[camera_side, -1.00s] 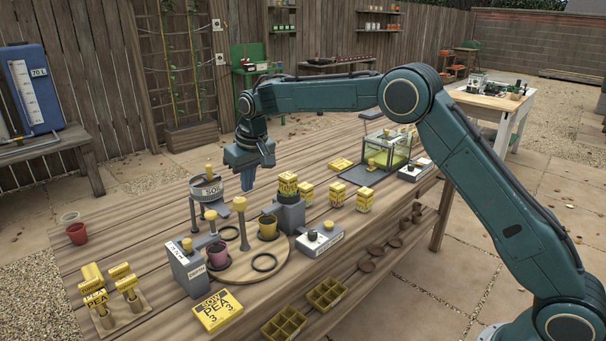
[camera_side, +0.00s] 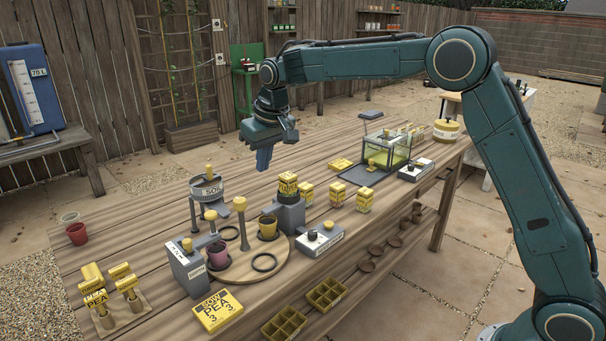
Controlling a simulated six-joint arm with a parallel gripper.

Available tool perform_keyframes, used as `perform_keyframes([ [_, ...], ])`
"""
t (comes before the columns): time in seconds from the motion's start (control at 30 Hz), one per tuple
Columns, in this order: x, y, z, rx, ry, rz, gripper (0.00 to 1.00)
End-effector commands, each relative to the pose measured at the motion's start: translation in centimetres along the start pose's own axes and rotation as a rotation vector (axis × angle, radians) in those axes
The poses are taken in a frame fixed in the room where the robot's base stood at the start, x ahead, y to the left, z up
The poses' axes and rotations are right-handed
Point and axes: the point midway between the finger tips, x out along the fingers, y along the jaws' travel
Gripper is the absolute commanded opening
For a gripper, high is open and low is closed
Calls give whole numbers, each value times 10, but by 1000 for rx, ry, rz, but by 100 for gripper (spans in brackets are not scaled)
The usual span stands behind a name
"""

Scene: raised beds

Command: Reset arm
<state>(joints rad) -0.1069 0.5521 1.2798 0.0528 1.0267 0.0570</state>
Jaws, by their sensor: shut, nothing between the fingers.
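My gripper (camera_side: 264,160) hangs in the air above the back part of the wooden table (camera_side: 150,215), pointing down. Its fingers are shut with nothing between them. It is clear of the soil pot stand (camera_side: 206,188) and the yellow packets, which are nearer the camera. My arm reaches in from the right, with its elbow raised high at the upper right.
A round wooden board (camera_side: 236,268) carries a pink pot (camera_side: 217,254) and a yellow pot (camera_side: 268,228). Yellow packets (camera_side: 364,199) stand to the right, before a glass-sided box (camera_side: 384,152). A yellow-topped round container (camera_side: 446,130) sits at the table's far right end.

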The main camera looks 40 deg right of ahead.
Motion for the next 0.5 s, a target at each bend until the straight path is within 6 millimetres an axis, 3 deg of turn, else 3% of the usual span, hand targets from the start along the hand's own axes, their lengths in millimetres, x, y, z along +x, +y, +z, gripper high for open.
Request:
perform_keyframes([
  [0.2, -51, 12, 35, 2, 29, -1, 0],
  [0.5, -104, 25, 92, 1, 65, -3, 0],
])
